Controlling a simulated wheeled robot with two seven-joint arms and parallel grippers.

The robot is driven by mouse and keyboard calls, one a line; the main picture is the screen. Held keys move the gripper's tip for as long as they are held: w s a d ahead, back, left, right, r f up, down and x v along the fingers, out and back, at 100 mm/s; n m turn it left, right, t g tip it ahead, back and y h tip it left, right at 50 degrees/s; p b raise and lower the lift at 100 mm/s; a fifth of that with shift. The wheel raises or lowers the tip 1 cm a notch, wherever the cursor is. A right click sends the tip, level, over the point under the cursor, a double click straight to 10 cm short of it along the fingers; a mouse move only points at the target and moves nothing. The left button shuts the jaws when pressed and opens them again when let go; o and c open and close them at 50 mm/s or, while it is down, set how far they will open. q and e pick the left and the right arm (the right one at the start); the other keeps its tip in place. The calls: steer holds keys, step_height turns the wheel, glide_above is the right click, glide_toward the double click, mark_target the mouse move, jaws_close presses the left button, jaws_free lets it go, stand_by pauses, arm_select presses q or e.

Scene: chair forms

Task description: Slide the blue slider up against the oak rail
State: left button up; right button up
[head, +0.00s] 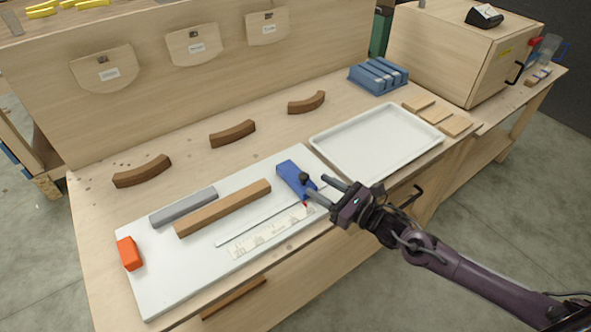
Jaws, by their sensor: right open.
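The blue slider (289,173) lies on the right part of a white board, with a black knob on its top. The oak rail (222,208) is a long brown bar lying diagonally on the board. Its right end is close to the slider's left side, with a small gap between them. My right gripper (316,186) comes in from the right. Its two fingers are apart and empty, with the tips at the slider's near right end by the knob. I cannot tell whether they touch the slider. My left gripper is not in view.
The white board (150,295) also holds a grey bar (184,207), an orange block (129,253), a thin rod and a ruler-like strip (270,232). A white tray (375,142) stands beyond my right gripper. Several curved brown pieces (232,133) lie behind.

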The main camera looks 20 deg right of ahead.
mark_target(308, 179)
steer(key=x, duration=0.2)
steer(key=p+x, duration=0.1)
steer(key=x, duration=0.1)
steer(key=shift+r, duration=0.3)
steer(key=shift+f+x, duration=0.2)
steer(key=shift+x, duration=0.8)
steer(key=shift+w+a, duration=0.15)
steer(key=shift+a, duration=0.05)
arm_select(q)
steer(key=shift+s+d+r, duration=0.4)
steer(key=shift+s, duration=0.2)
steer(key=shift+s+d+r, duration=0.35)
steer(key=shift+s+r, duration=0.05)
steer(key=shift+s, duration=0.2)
arm_select(e)
jaws_close()
